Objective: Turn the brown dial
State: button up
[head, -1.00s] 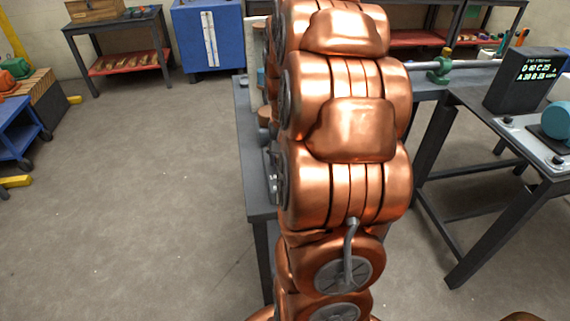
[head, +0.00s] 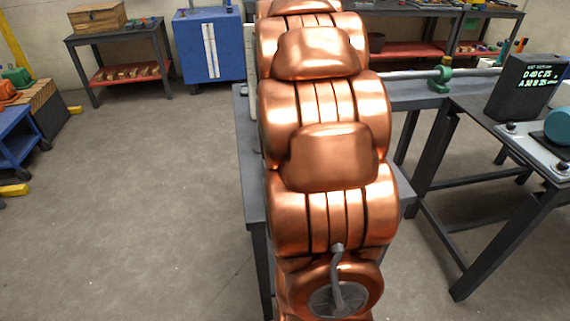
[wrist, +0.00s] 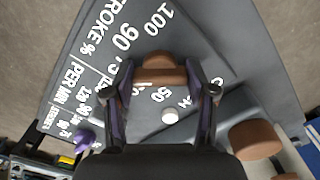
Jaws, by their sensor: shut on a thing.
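In the wrist view, the brown dial (wrist: 160,68) sits on a dark grey panel (wrist: 215,45) with white numbers around it and the word "STROKE %". My gripper (wrist: 158,75) is around the dial, one finger on each side, shut on it. The fingers hide part of the scale. In the head view my copper arm covers the place of the dial and my gripper, so neither shows there.
A second, larger brown round part (wrist: 256,139) stands right of my gripper. A white button (wrist: 169,116) and a purple knob (wrist: 85,138) are close by.

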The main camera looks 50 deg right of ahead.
jog(key=shift+w, duration=0.1)
jog(key=o, duration=1.2)
jog(key=shift+c, duration=0.2)
jog(key=shift+r, duration=0.1)
notch_tip(320, 180, up, 12)
jog(key=s+a+n+p, duration=0.4)
jog(key=a+n, duration=0.3)
jog(key=a, duration=1)
jog(key=s+a+f+n+g+p, duration=0.1)
jog(key=s+a+f+n, duration=0.1)
jog(key=s+a+n, duration=0.2)
jog(key=s+a+f+n+p, duration=0.2)
jog(key=s+a+f+n, duration=0.1)
jog(key=s+a+n, duration=0.2)
jog(key=s+a, duration=0.2)
jog(key=s, duration=0.2)
jog(key=shift+s+g, duration=0.2)
jog(key=shift+g, duration=0.2)
